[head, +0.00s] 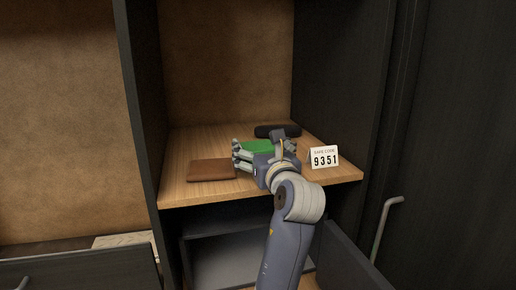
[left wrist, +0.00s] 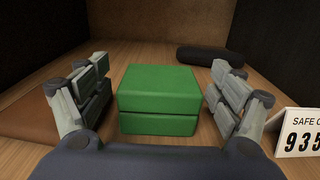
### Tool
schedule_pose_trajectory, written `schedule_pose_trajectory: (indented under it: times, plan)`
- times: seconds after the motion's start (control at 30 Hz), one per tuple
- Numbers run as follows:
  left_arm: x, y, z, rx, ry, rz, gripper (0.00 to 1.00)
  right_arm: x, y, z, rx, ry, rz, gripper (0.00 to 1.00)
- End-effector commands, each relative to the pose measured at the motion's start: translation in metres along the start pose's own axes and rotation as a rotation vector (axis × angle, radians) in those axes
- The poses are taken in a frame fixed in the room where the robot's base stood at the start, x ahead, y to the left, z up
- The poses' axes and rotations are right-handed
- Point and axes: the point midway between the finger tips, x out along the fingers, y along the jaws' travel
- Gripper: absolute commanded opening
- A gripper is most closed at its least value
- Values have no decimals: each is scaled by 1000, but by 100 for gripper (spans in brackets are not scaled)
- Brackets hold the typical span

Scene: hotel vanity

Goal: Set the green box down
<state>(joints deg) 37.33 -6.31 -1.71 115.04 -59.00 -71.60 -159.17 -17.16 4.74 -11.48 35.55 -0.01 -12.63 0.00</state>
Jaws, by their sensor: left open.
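The green box (head: 258,146) sits on the wooden shelf (head: 190,195), partly hidden by my left gripper in the head view. In the left wrist view the green box (left wrist: 159,98) rests upright on the wood, with a seam around its middle. My left gripper (head: 262,152) is low over the shelf and open. In the left wrist view its fingers (left wrist: 160,95) stand on both sides of the box, with a gap visible on each side. My right gripper is not in view.
A brown wallet (head: 211,170) lies left of the box. A dark case (head: 277,131) lies behind it. A white card reading 9351 (head: 324,158) stands at the right. Dark panels close in both shelf sides. An open drawer (head: 80,270) is at lower left.

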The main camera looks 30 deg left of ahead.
Motion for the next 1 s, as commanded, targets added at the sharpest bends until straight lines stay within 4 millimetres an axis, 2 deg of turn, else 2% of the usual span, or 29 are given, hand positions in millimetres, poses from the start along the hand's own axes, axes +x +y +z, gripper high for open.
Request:
schedule_pose_trajectory:
  times: [0.2, 0.4, 0.6, 1.0]
  plan:
    - [-50, 0, -3, -6, -1, -3, 86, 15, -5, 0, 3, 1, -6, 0]
    - [-85, 0, -2, -3, -1, -2, 86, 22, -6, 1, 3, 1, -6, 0]
    - [-99, 0, -1, -2, 0, 0, 86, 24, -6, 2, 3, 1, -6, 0]
    - [-100, 0, 0, -2, 0, 1, 86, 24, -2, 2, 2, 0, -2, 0]
